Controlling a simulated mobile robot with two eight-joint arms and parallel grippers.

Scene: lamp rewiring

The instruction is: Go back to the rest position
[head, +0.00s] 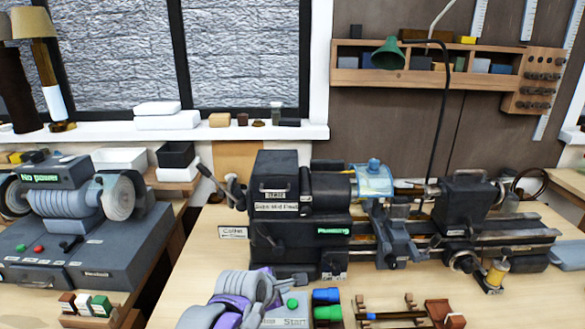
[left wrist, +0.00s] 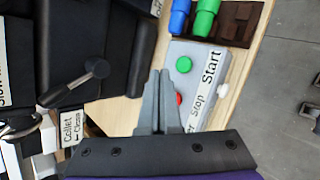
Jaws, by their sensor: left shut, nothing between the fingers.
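My left gripper (head: 303,277) is in the lower middle of the head view, over the table in front of the lathe. Its grey fingers (left wrist: 158,74) are shut and empty in the left wrist view. They are beside a grey control box (left wrist: 218,62) with a green button (left wrist: 184,64) and a red button. In the head view my grey and purple left arm partly covers this box (head: 297,322). I cannot tell whether the fingers touch anything. My right gripper is in neither view.
The dark lathe (head: 330,215) stands close behind the gripper. Green and blue pieces (head: 327,297) and a wooden tray (head: 392,313) are to its right. A bench grinder (head: 75,210) is at the left. A small lamp (head: 389,54) hangs above the lathe.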

